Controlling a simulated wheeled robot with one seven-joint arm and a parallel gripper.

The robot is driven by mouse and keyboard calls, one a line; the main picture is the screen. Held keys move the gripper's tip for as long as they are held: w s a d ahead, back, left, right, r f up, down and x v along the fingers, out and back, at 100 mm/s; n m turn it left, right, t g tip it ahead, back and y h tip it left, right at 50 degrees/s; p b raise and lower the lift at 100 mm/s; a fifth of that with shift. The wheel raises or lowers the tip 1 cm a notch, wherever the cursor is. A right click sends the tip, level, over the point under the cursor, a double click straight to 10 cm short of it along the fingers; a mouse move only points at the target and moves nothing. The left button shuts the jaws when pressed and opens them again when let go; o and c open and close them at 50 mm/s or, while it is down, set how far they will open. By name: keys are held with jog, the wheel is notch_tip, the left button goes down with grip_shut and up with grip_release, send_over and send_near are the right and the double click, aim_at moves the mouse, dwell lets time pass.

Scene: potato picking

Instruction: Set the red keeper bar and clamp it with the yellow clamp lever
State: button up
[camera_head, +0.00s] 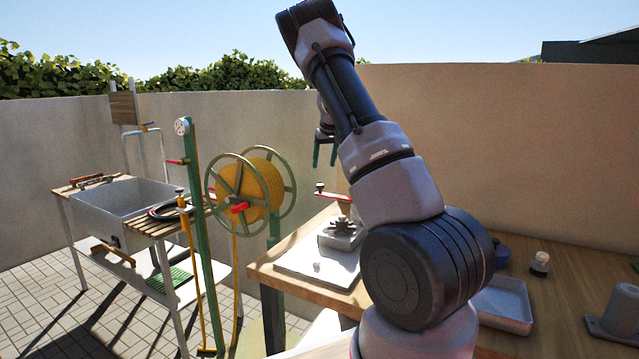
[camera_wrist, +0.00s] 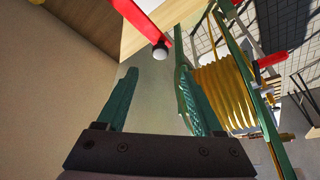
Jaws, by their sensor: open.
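A red bar (camera_head: 333,195), which looks like the keeper bar, extends past the far left edge of the wooden table, above a pale fixture. A dark knob (camera_head: 319,187) stands at its outer end. In the wrist view the red bar (camera_wrist: 130,14) enters from the top, with a round grey knob (camera_wrist: 160,51) near its end. My gripper (camera_head: 325,158) is open and empty, above and apart from the bar. In the wrist view its two green fingers (camera_wrist: 157,75) are spread, with the knob beyond their tips. I cannot make out the yellow clamp lever; my arm hides part of the table.
A hose reel (camera_head: 250,187) with yellow hose stands left of the table (camera_head: 262,270). A white board (camera_head: 300,262) carries a grey star-knobbed fixture (camera_head: 341,235). A sink (camera_head: 125,205) stands far left.

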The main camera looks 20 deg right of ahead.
aim_at(321, 185)
jog(key=x, duration=0.9)
jog(key=shift+w+f, duration=0.1)
jog(key=shift+f, duration=0.3)
grip_shut()
dwell(0.9)
